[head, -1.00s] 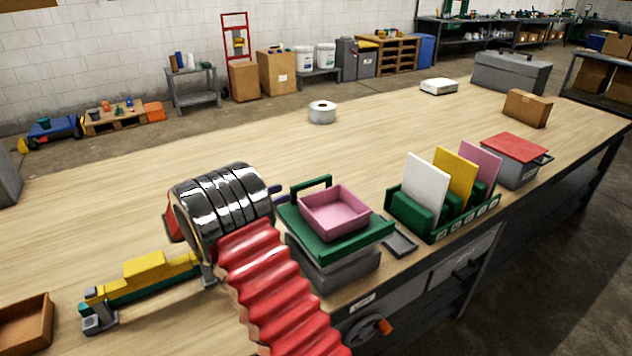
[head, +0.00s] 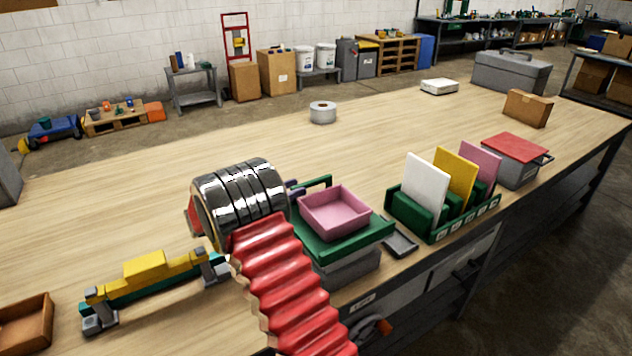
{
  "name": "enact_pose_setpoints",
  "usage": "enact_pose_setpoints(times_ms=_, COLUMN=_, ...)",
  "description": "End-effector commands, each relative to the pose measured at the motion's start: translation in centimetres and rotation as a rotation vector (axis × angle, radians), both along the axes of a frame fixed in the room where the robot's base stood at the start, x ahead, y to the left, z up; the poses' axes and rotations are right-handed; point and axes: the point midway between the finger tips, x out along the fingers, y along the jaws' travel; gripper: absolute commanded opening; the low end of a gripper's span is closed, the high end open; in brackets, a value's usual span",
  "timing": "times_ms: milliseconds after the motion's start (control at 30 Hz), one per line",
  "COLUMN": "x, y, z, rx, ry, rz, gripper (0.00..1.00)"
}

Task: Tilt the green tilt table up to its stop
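The green tilt table (head: 362,240) lies level on a grey base (head: 352,268) near the front edge of the bench. A pink open tray (head: 337,210) sits on top of it. A green bar handle (head: 318,182) rises at the table's back left side. My gripper (head: 294,188) is mostly hidden behind my silver and red arm; only small purple parts show, close to the left end of the handle. I cannot tell whether they touch it, or whether the fingers are open.
A green rack (head: 436,230) with white, yellow and pink panels stands to the right, with a small dark tray (head: 399,240) between. A yellow and green fixture (head: 155,275) and a brown bin (head: 25,322) are at left. The bench behind is mostly clear.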

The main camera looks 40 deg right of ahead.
Motion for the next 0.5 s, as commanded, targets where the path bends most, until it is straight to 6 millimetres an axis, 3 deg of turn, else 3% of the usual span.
enact_pose_setpoints(times_ms=500, x=-0.5, y=-7.6, z=0.0, rx=0.0, ry=0.0, rz=-0.002, gripper=0.31)
